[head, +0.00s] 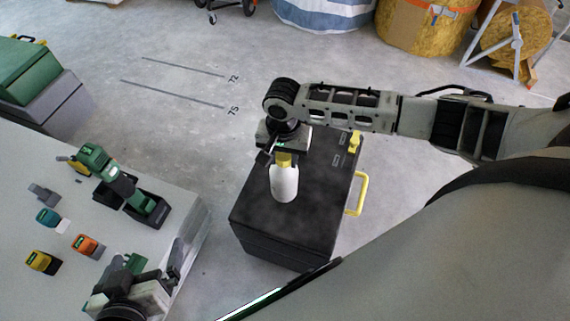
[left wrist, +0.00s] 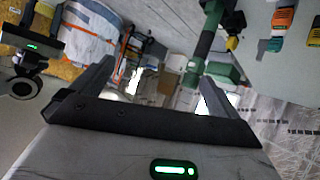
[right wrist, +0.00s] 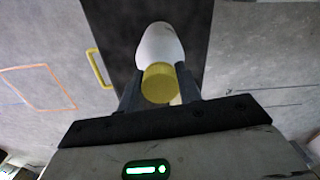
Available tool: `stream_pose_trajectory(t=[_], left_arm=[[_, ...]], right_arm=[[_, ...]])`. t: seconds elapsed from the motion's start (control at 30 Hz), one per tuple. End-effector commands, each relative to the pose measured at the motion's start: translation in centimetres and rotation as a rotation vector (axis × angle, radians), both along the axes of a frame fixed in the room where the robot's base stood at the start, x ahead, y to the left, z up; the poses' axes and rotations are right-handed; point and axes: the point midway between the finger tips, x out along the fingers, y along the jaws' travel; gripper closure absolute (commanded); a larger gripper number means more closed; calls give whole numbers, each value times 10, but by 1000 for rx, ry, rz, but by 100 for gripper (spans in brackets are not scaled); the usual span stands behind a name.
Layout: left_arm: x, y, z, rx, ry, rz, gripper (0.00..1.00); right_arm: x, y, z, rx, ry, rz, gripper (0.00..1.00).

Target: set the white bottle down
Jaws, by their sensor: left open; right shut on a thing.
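The white bottle (head: 285,184) has a yellow cap and shows upright over the black case (head: 318,205) in the head view. My right gripper (head: 284,152) is shut on the bottle at its yellow cap. In the right wrist view the white body (right wrist: 160,44) extends beyond the cap, between the fingers (right wrist: 158,85) of that gripper. I cannot tell whether the bottle's base touches the case lid. My left gripper (head: 160,275) is over the near edge of the light table at the lower left. Its fingers are apart and empty in the left wrist view (left wrist: 158,80).
The light table (head: 30,200) holds a green tool (head: 98,160) and several small coloured items, including an orange one (head: 88,244). The case has a yellow handle (head: 358,194) on its right side. Bare concrete floor lies between table and case.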

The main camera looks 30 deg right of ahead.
Motion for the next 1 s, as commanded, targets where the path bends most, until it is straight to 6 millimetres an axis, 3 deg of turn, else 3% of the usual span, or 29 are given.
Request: stream_pose_trajectory(t=[0.23, 0.43, 0.77, 0.8, 0.83, 0.87, 1.0], left_arm=[[0, 0, -4, 2, -4, -1, 0], [1, 0, -5, 3, -18, -2, 0], [1, -1, -2, 3, -21, -5, 0], [1, -1, -2, 3, -21, -4, 0], [1, -1, -2, 3, -20, -4, 0], [1, -1, -2, 3, -20, -4, 0], [0, -1, -3, 3, -18, -5, 0]], right_arm=[[9, -8, -14, 1, -2, 0, 100], [8, -7, -41, 2, -1, 2, 100], [8, -7, -43, 2, -2, 1, 100], [7, -7, -44, 1, -1, 1, 57], [7, -7, -44, 1, -1, 1, 49], [7, -7, -44, 1, -1, 1, 43], [7, -7, -44, 1, -1, 1, 43]])
